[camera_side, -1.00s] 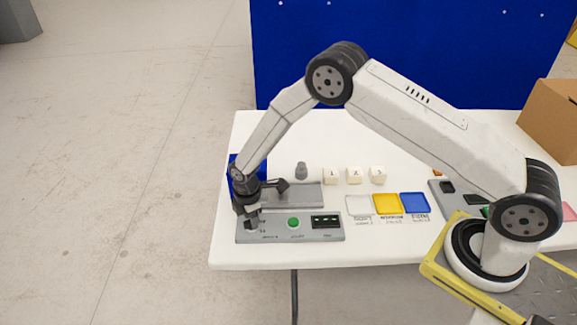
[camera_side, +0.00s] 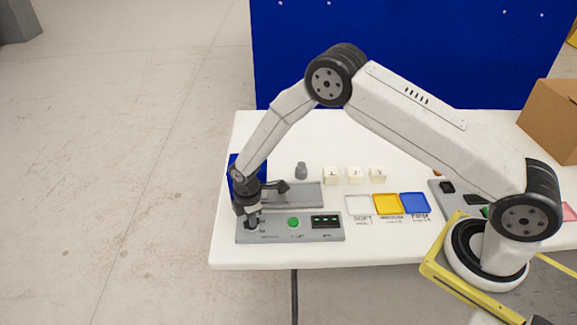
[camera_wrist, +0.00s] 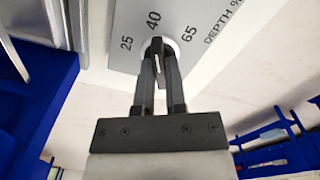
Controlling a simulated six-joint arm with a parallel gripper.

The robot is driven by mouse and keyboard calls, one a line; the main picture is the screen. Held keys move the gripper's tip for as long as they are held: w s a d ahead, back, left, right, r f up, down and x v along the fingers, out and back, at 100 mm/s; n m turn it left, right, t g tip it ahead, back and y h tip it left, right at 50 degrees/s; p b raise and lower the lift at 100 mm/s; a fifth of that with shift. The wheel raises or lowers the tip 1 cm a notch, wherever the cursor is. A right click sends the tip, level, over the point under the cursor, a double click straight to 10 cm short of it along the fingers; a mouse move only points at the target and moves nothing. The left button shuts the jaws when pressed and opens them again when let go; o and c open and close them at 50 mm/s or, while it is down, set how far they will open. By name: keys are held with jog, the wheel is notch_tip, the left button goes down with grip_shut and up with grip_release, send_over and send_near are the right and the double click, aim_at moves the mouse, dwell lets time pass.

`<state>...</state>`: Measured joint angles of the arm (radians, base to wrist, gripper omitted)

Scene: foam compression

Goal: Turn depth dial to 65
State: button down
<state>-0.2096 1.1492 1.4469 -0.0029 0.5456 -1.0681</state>
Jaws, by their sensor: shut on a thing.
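The depth dial (camera_wrist: 157,48) is on a grey panel with the printed marks 25, 40 and 65 and the word DEPTH. My gripper (camera_wrist: 156,72) is shut on the dial's knob, with one finger on each side. A pale line on the knob seems to point roughly toward 40, but the fingers partly cover it. In the side view, my gripper (camera_side: 252,222) reaches down onto the left end of the grey control panel (camera_side: 290,239), hiding most of the dial there.
A green button (camera_side: 293,223) and a dark display (camera_side: 326,221) are to the right on the panel. Behind it stands a grey press fixture (camera_side: 300,194).

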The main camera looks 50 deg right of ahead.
jog(key=m, duration=1.1)
dwell(0.3)
jog(key=shift+m, duration=0.4)
jog(key=c, duration=0.7)
grip_release()
